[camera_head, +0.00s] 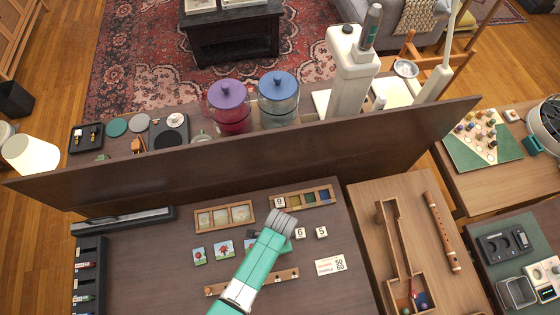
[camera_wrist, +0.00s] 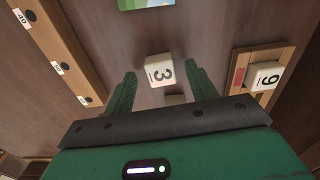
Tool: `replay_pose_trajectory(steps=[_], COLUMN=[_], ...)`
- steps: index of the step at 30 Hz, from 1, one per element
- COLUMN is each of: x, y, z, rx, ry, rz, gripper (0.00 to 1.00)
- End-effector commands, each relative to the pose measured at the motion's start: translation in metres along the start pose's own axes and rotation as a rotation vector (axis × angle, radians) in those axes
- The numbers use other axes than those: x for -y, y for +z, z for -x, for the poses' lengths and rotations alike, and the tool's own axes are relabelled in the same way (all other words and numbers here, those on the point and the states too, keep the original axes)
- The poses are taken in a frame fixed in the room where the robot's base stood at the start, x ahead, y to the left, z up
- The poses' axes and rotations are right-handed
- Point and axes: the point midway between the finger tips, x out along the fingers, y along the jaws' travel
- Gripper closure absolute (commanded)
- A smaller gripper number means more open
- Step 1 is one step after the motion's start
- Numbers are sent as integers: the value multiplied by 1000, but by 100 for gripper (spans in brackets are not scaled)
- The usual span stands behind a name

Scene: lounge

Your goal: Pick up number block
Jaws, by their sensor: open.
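A white number block marked 3 (camera_wrist: 160,70) lies on the dark table in the wrist view, just ahead of and between the fingertips of my gripper (camera_wrist: 160,74). The fingers are apart and nothing is held. A block marked 9 (camera_wrist: 265,76) sits in a wooden tray at the right. In the head view my gripper (camera_head: 283,224) hides the 3 block. Blocks marked 6 (camera_head: 299,233) and 5 (camera_head: 321,232) lie to its right. The 9 block (camera_head: 280,202) is in the colored-slot tray (camera_head: 331,189).
A tall dark panel (camera_head: 240,167) stands along the table's back. Bare table lies at the front right.

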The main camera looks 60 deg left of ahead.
Motion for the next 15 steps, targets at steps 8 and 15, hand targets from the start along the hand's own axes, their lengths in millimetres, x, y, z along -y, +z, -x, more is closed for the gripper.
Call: replay_pose_trajectory(steps=[8, 15], x=[0, 0], y=[0, 0], z=[-5, -4], rx=[-1, -1], ry=[-1, -1], rz=[0, 0], gripper=[46, 91])
